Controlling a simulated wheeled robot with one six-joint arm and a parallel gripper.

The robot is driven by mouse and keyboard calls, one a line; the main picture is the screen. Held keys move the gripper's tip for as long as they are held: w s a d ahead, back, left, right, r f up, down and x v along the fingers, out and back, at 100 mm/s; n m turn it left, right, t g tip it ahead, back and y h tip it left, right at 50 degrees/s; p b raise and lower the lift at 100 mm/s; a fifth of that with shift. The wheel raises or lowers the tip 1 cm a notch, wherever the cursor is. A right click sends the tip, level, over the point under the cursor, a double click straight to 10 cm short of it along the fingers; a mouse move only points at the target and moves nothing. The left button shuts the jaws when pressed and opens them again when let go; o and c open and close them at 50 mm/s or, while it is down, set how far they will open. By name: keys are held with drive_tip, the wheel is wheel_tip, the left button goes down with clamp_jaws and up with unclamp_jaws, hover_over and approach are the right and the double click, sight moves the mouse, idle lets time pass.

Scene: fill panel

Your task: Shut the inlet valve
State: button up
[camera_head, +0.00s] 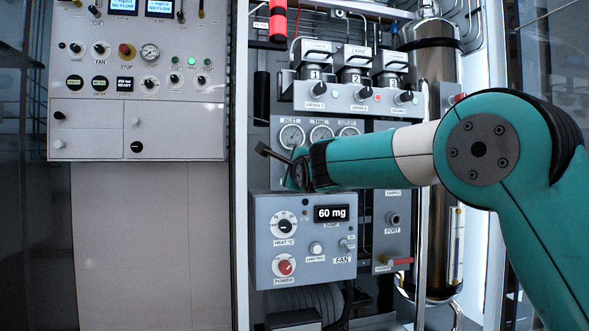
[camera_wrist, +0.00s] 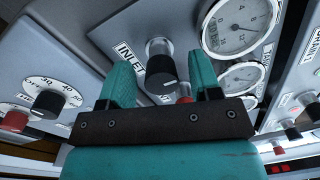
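The inlet valve is a black knob (camera_wrist: 160,74) on a silver stem beside the INLET label (camera_wrist: 130,56) in the wrist view. My gripper (camera_wrist: 160,75) has its two teal fingers apart, one on each side of the knob in the picture. A gap shows between the knob and each finger, so the gripper is open and does not hold it. I cannot tell how deep the fingers reach. In the head view my gripper (camera_head: 285,168) is in front of the panel below the inlet gauge (camera_head: 292,136), and the knob is hidden behind it.
Gauges (camera_wrist: 240,24) sit close to the right finger. The drain knobs (camera_head: 318,89) are above. A steel cylinder (camera_head: 437,75) stands at the right, behind my arm.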

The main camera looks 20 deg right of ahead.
drive_tip(key=shift+s, duration=0.1)
drive_tip(key=s, duration=1.7)
drive_tip(key=shift+f, duration=0.45)
drive_tip(key=shift+s, duration=0.1)
